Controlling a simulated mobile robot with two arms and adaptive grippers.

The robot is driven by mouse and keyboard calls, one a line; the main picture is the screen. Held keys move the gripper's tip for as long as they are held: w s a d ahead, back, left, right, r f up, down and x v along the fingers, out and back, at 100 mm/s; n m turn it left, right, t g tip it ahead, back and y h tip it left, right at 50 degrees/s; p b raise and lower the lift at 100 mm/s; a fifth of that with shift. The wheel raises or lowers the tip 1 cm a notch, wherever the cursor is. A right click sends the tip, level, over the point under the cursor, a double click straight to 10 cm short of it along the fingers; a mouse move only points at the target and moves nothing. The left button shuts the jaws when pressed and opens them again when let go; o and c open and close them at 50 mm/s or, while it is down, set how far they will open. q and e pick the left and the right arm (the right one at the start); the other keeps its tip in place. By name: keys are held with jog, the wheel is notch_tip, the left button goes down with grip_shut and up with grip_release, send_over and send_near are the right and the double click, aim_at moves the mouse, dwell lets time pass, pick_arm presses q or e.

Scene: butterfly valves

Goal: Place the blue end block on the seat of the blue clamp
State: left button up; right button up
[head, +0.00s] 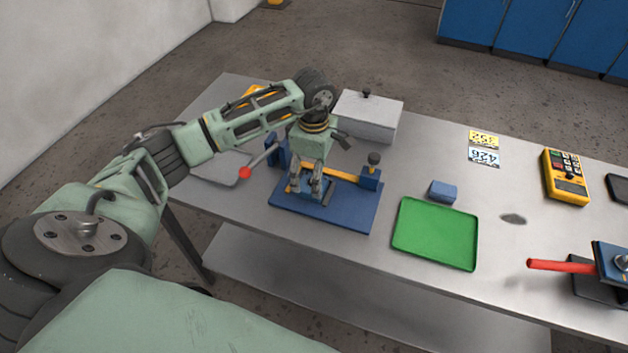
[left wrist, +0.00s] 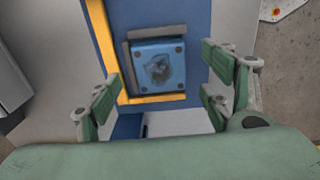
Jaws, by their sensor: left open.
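The blue clamp (head: 345,212) stands on the table, with a yellow bar along its base. My left gripper (head: 307,190) points down over the clamp base. In the left wrist view its fingers (left wrist: 160,82) are open and apart. Between and a little beyond them, a light blue square block (left wrist: 160,50) with dark corner dots and a dark round centre, seemingly the blue end block, lies on the clamp beside a grey angled stop (left wrist: 131,65). No finger touches it in that view. My right gripper is not visible.
A green tray (head: 436,232) lies right of the clamp, with a small plain blue block (head: 443,191) behind it. A grey box (head: 369,117) stands behind the clamp. A red handle (head: 560,266) and yellow meter (head: 566,177) are at the right. A red-knobbed lever (head: 245,172) juts left.

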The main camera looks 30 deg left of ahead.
pick_arm(q)
notch_tip(320, 180, up, 9)
jog(key=b, duration=0.1)
jog(key=shift+b, duration=0.3)
jog(key=shift+f, duration=0.1)
